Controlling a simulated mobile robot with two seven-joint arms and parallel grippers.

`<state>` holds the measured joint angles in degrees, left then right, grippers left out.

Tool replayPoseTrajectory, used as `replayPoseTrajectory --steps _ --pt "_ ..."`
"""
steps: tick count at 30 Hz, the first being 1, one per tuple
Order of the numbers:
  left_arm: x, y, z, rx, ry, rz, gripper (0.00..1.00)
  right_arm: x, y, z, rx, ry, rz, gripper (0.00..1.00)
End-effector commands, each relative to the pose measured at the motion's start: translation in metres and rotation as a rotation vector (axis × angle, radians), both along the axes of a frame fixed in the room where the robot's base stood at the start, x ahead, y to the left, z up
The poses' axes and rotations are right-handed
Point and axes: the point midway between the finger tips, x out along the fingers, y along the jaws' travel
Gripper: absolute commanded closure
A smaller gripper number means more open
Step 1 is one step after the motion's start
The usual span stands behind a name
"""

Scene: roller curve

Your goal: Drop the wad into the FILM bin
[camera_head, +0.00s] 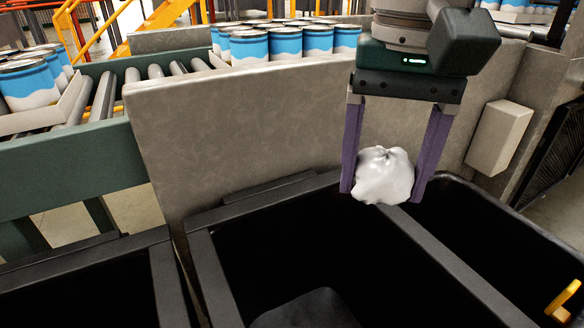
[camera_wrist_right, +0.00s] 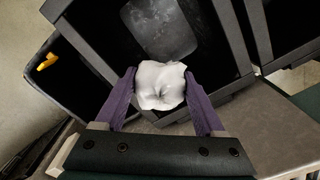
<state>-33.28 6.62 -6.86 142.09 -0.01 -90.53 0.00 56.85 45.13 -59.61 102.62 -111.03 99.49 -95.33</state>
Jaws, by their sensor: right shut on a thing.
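My right gripper (camera_head: 390,195) is shut on a crumpled white wad (camera_head: 385,175), held between its two purple fingers. In the head view the wad hangs above the back edge area of the black bins, near the bar (camera_head: 440,255) between the middle bin (camera_head: 210,280) and the right bin (camera_head: 520,225). In the right wrist view the wad (camera_wrist_right: 159,86) sits between the fingertips, in front of a bin (camera_wrist_right: 238,40) with a dark grey piece lying inside. No FILM label is readable in either view. My left gripper is not in view.
A grey panel (camera_head: 230,130) stands behind the bins. Beyond it, blue-and-white cans (camera_head: 285,42) stand in a group, and a roller conveyor (camera_head: 105,95) runs at the left. A yellow piece (camera_head: 563,300) is at the right bin. Another bin opening (camera_head: 85,285) lies at the left.

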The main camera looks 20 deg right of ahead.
Motion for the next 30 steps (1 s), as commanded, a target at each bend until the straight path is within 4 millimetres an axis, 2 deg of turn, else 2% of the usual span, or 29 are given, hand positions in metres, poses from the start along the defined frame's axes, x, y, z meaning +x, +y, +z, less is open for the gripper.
replayPoseTrajectory --steps 1,3,7,11,20,30 --pt "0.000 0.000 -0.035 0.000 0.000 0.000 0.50 0.001 -0.002 -0.039 0.000 0.002 -0.017 0.80" --pt "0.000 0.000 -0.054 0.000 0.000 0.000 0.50 0.002 -0.004 -0.062 -0.001 0.002 -0.037 0.80" --pt "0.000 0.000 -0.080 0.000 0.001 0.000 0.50 0.003 -0.008 -0.094 -0.004 0.001 -0.067 0.80" --pt "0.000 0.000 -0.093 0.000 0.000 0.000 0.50 0.004 -0.011 -0.111 -0.006 0.002 -0.085 0.80" --pt "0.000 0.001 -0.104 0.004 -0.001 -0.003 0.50 0.004 -0.012 -0.127 -0.007 0.002 -0.094 0.80" --pt "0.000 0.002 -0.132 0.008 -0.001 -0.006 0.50 0.004 -0.012 -0.169 -0.007 0.003 -0.093 0.80"
